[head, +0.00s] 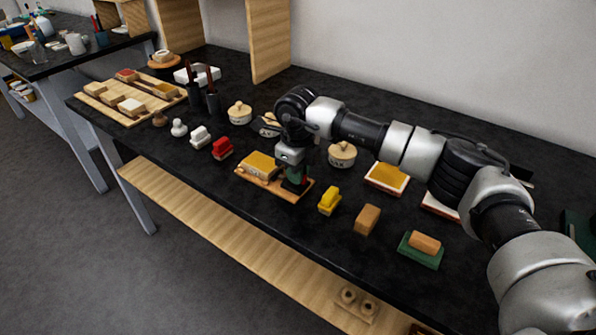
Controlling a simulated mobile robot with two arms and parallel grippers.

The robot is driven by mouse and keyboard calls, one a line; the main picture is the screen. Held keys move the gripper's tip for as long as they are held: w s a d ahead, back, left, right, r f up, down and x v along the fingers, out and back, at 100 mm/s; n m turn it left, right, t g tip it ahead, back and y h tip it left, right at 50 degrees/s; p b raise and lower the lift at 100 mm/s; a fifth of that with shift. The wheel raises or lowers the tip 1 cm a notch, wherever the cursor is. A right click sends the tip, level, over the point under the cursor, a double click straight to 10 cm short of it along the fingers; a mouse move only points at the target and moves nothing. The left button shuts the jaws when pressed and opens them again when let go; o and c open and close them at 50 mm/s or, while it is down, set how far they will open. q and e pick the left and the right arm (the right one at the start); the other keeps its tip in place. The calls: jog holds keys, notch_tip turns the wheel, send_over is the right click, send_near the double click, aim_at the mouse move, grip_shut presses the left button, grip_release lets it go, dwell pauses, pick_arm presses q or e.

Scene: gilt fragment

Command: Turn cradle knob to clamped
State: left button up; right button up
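A wooden cradle board (273,189) lies near the front edge of the black table in the head view. A block with a golden-yellow top (259,163) sits on its left part. My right gripper (294,180) points down over the right part of the board, close to its surface. Dark and green parts show at its fingertips; I cannot tell whether the green belongs to the gripper or to something beneath. The gripper covers that end of the board, so the knob cannot be made out, nor whether the fingers touch it. My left gripper is out of view.
Yellow (329,200) and red (222,148) brush-like blocks flank the cradle. A tan block (367,219) and a green tray (420,252) lie to the right. Lidded pots (342,154) stand behind. A wooden rack (120,111) with several blocks is at the far left.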

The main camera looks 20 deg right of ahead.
jog(key=o, duration=0.4)
notch_tip(320, 180, up, 11)
jog(key=shift+f+b, duration=0.1)
jog(key=shift+b, duration=0.35)
dwell(0.3)
